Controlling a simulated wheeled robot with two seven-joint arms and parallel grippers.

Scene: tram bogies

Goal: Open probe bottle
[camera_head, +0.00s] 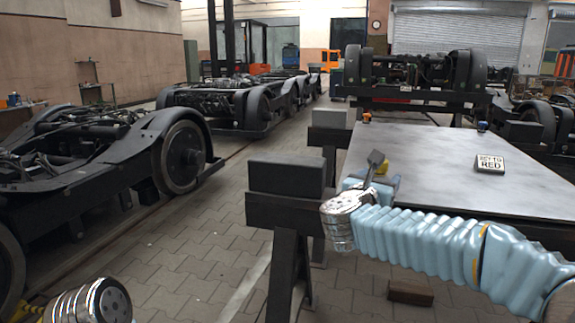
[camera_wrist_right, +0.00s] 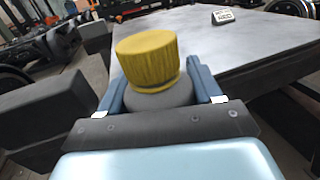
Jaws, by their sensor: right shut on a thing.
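My right gripper (camera_head: 386,181) is at the near left edge of the grey table, mostly hidden behind its own arm in the head view. In the right wrist view, its blue fingers (camera_wrist_right: 156,76) stand on both sides of the probe bottle, which has a ribbed yellow cap (camera_wrist_right: 147,62) and a grey body (camera_wrist_right: 160,97). The gripper is shut on the bottle, with the cap showing above the fingers. In the head view only a little of the yellow cap (camera_head: 383,167) shows. My left gripper is out of view; only a metallic part of my left arm shows at the lower left.
The table (camera_head: 430,150) is mostly bare, with a sign (camera_head: 490,163) on it. A small orange item (camera_head: 366,117) and a blue item (camera_head: 482,126) are at its far edge. A dark trestle (camera_head: 285,205) stands left of the table. Bogies (camera_head: 110,160) stand on the left.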

